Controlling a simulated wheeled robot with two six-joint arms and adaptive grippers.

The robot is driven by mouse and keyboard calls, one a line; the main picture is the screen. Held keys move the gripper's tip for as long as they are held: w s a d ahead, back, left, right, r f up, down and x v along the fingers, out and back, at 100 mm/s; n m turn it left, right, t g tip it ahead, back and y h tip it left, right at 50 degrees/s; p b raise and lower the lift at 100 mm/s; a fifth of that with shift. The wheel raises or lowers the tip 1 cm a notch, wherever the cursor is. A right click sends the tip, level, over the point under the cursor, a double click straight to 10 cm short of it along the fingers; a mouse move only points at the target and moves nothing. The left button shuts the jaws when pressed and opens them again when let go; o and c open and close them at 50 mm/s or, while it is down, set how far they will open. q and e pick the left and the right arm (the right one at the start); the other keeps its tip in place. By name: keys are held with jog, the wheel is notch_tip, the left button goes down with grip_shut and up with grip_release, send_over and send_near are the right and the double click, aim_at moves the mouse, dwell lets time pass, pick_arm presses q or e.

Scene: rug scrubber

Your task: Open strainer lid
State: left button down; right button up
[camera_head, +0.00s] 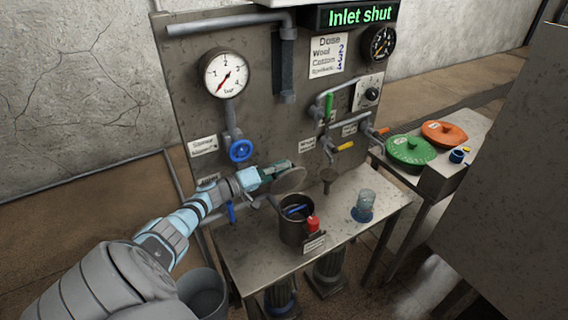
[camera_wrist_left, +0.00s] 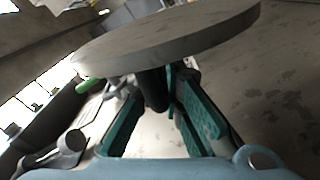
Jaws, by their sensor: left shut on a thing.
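The strainer is a dark metal pot (camera_head: 292,232) on the steel bench, with a red knob (camera_head: 313,223) at its front right. Its mouth is uncovered and a blue item (camera_head: 297,209) shows inside. The strainer lid (camera_head: 290,181), a flat grey disc, is tilted above and behind the mouth; I cannot tell whether it is hinged to the pot. My left gripper (camera_head: 275,172) is shut on the lid at its upper left. In the left wrist view the lid (camera_wrist_left: 175,42) spans the top, with its dark stem (camera_wrist_left: 153,90) between the green fingers. My right gripper is not in view.
A clear blue-based cup (camera_head: 364,205) stands right of the pot. Green (camera_head: 410,149) and orange (camera_head: 444,133) lids sit at the right.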

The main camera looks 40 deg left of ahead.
pick_arm(q)
jog(key=shift+a, duration=0.25)
jog(key=c, duration=1.7)
grip_release()
jog(key=shift+f, duration=0.1)
jog(key=v, duration=0.8)
